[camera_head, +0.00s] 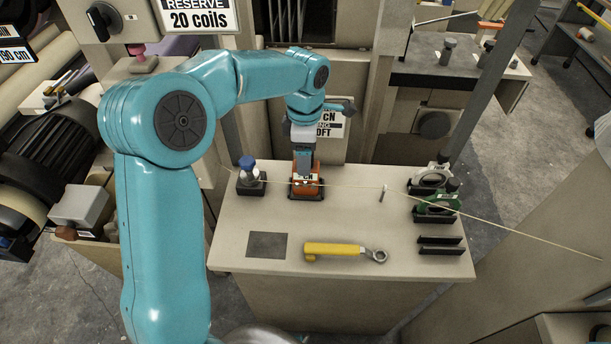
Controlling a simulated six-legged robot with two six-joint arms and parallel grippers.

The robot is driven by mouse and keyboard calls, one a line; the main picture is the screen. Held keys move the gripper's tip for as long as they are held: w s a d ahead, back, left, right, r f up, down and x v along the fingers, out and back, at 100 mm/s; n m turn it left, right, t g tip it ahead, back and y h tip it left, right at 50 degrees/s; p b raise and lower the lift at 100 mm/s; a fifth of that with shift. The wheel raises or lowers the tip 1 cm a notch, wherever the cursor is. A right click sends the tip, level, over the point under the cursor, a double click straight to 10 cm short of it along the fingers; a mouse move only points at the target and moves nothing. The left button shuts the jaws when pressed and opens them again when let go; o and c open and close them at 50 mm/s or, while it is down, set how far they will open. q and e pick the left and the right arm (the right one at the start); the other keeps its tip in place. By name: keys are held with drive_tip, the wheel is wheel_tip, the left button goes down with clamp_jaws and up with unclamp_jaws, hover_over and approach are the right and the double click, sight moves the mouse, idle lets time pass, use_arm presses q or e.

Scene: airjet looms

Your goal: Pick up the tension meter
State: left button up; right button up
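The tension meter appears to be the small orange device (306,186) with a small display, upright on a dark base at the back of the grey bench (225,230). My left arm reaches over from the left, and its gripper (304,174) points down at the top of the orange device. The gripper overlaps the device's upper part, so I cannot tell whether the fingers are closed on it. My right gripper is out of view.
A thin yarn crosses the bench past the device and a small post (384,194). A blue-capped bottle (248,168) stands left; white (432,177) and green (438,202) gauges stand right. A yellow-handled tool (335,249) and a dark square (267,245) lie in front.

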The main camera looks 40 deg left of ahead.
use_arm(q)
drive_tip(key=shift+s+f, duration=0.1)
drive_tip(key=shift+f, duration=0.5)
drive_tip(key=shift+w+d+f, duration=0.1)
drive_tip(key=shift+w+f, duration=0.2)
drive_tip(key=shift+f, duration=0.2)
drive_tip(key=shift+s+r, duration=0.1)
drive_tip(key=shift+s, duration=0.1)
drive_tip(key=c, duration=0.7)
drive_tip(key=shift+w, duration=0.1)
clamp_jaws()
